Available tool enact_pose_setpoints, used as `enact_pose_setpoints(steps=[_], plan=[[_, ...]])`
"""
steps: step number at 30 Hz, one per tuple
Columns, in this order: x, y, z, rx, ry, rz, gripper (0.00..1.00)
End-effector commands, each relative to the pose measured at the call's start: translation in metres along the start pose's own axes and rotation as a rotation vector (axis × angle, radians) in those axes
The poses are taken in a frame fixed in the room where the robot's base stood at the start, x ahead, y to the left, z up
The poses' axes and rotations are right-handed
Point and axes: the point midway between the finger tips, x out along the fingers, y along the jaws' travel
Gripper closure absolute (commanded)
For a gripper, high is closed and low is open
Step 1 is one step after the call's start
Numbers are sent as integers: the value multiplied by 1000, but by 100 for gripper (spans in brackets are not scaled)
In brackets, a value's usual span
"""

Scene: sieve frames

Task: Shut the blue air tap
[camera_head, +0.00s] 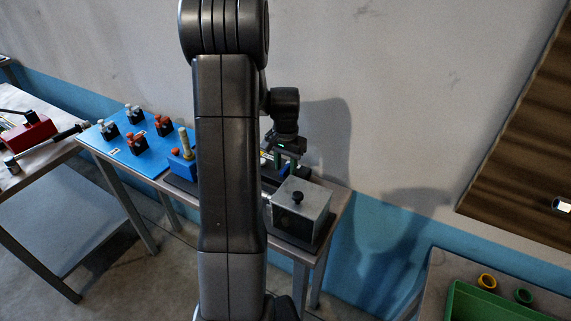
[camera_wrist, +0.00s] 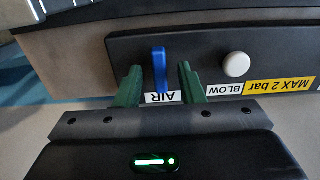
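The blue air tap (camera_wrist: 159,72) shows in the wrist view as a narrow blue lever on a dark panel (camera_wrist: 205,45), upright in the picture, with its lower end by the white AIR label (camera_wrist: 163,98). My gripper (camera_wrist: 159,80) is open, with one green finger left of the lever and one right of it. A gap shows on both sides, so neither finger seems to touch it. In the head view my gripper (camera_head: 287,163) is over the back of the bench, behind a grey box. The tap cannot be made out there; my arm hides part of the bench.
A white button (camera_wrist: 236,64) marked BLOW sits right of the tap, near a yellow MAX 2 bar label (camera_wrist: 279,86). The grey box (camera_head: 309,203) with a black knob stands close in front of my gripper. A blue board (camera_head: 145,153) with several fittings lies left; the wall is behind.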

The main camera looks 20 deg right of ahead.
Motion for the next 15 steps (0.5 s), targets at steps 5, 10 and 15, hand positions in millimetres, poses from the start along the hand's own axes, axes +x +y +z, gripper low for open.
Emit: enact_pose_setpoints(steps=[5, 10, 15], plan=[[0, 0, 0, 0, 0, 0, 80], [0, 0, 0, 0, 0, 0, 100], [0, 0, 0, -7, 0, 0, 100]])
